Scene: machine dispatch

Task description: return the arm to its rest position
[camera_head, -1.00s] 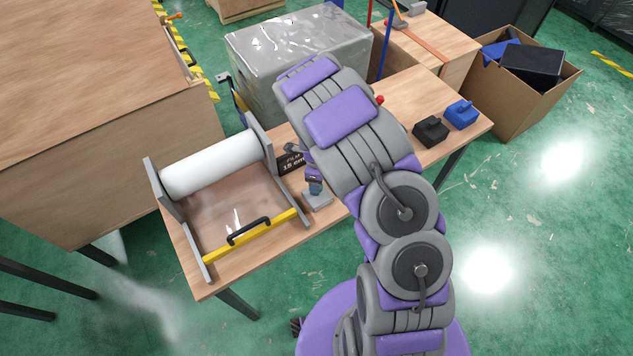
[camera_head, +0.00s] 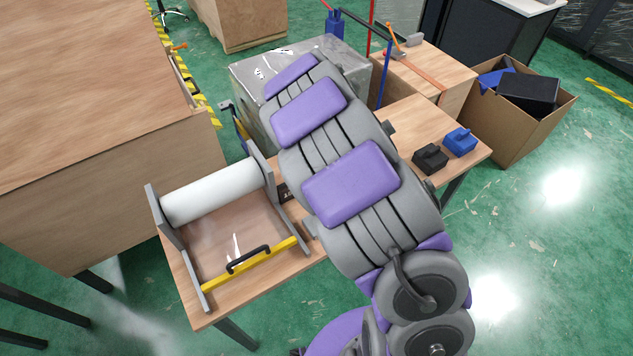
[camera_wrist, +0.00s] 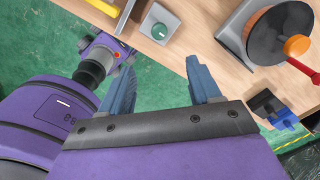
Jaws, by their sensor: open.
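My arm, purple and grey, stands large across the middle of the head view and reaches over the wooden table (camera_head: 407,115). My gripper itself is hidden behind the arm there. In the wrist view my gripper (camera_wrist: 160,92) shows two blue-grey fingers spread wide apart with nothing between them. Beyond the fingers lie the table's edge (camera_wrist: 150,60) and green floor. The fingers hold nothing that I can see.
A film roll holder with a white roll (camera_head: 212,191) and yellow bar stands on the table's left. Black (camera_head: 430,158) and blue (camera_head: 460,142) blocks lie at its right. A wrapped grey box (camera_head: 250,85) is behind; a cardboard box (camera_head: 535,125) stands right. Green floor is free in front.

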